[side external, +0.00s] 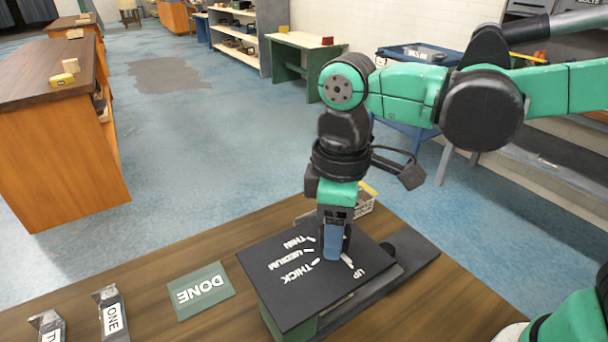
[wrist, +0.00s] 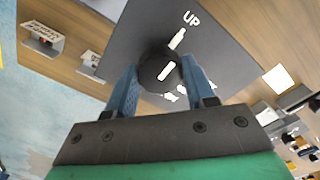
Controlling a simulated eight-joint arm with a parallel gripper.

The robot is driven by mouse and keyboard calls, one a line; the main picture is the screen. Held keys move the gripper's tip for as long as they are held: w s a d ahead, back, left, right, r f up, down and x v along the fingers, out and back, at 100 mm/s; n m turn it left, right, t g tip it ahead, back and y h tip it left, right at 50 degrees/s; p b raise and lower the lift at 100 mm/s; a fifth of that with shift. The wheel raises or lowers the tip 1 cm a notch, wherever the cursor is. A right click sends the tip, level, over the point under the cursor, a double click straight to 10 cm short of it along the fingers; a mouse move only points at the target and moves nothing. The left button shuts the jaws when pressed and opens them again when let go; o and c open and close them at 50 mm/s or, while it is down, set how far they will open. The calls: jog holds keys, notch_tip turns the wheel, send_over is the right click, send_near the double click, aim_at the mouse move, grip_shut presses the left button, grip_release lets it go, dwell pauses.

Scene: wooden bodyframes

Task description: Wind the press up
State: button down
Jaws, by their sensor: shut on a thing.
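The line leans up and right, roughly toward the white tick at the UP label (wrist: 191,18). My gripper (side external: 335,256) points down over the press top, and its blue fingers are shut on the dial from both sides. In the side view the fingers hide most of the dial.
A green DONE plate (side external: 202,291) lies flat left of the press. Metal stands with labels, one reading ONE (side external: 113,318), stand at the front left. A small pale basket (side external: 364,201) sits behind my gripper. The table (side external: 440,300) right of the press is bare.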

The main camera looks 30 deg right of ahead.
jog(key=shift+c, duration=1.5)
grip_release()
jog(key=shift+r, duration=2.8)
jog(key=shift+d, duration=0.1)
jog(key=d+f+m+t, duration=0.2)
jog(key=d+m+t, duration=0.1)
jog(key=d, duration=0.3)
jog(key=d+f+m+t, duration=0.3)
jog(key=d+m+t, duration=0.1)
jog(key=d+m, duration=0.2)
jog(key=shift+w+d+f, duration=0.35)
jog(key=shift+d, duration=0.35)
